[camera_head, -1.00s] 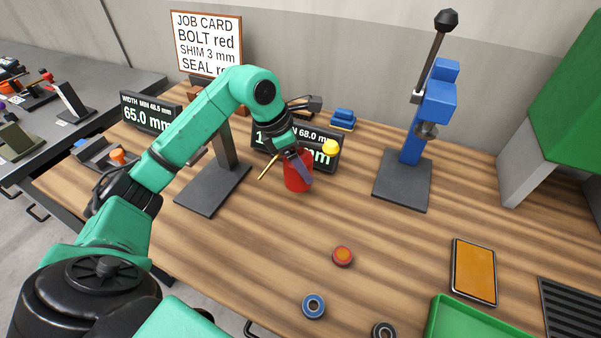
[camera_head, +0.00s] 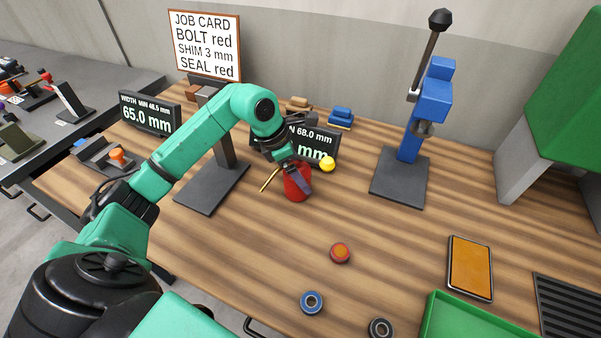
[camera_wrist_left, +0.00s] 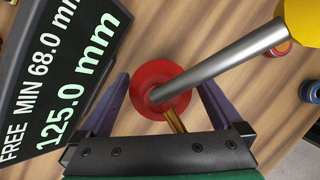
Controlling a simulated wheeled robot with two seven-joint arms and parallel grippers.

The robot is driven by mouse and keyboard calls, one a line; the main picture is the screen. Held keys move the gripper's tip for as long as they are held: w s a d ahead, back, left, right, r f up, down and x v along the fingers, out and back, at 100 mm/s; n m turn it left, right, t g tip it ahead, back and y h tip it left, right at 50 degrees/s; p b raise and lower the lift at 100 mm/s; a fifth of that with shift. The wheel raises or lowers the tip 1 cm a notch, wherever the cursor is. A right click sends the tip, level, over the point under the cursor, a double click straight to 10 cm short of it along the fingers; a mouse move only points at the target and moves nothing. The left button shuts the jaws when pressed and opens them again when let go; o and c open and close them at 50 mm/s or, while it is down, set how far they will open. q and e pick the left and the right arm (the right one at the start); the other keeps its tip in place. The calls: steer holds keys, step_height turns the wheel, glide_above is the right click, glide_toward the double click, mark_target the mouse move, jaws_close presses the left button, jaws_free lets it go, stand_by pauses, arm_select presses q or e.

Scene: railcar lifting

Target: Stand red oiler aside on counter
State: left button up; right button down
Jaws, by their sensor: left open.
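The red oiler (camera_head: 297,184) stands upright on the wooden counter (camera_head: 250,240), in front of the right-hand number display. Its yellow tip (camera_head: 328,163) sticks out to the right. My left gripper (camera_head: 296,178) is at the oiler, partly covering it. In the left wrist view the red body (camera_wrist_left: 158,88) lies between the two open fingers, with a grey spout rising toward the yellow tip (camera_wrist_left: 302,20). A brass part shows near the gripper's palm. The fingers look spread, with a gap beside the body. My right gripper is not in view.
The "68.0 mm" display (camera_head: 318,140) stands just behind the oiler. A blue press (camera_head: 412,130) on a dark base stands to the right. An orange-topped disc (camera_head: 340,252), a blue ring (camera_head: 312,302) and a green tray (camera_head: 432,318) lie nearer. Counter between them is bare.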

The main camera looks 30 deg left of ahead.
arm_select(q)
steer(key=b+v, duration=0.1)
steer(key=v, duration=1)
steer(key=shift+s, duration=0.2)
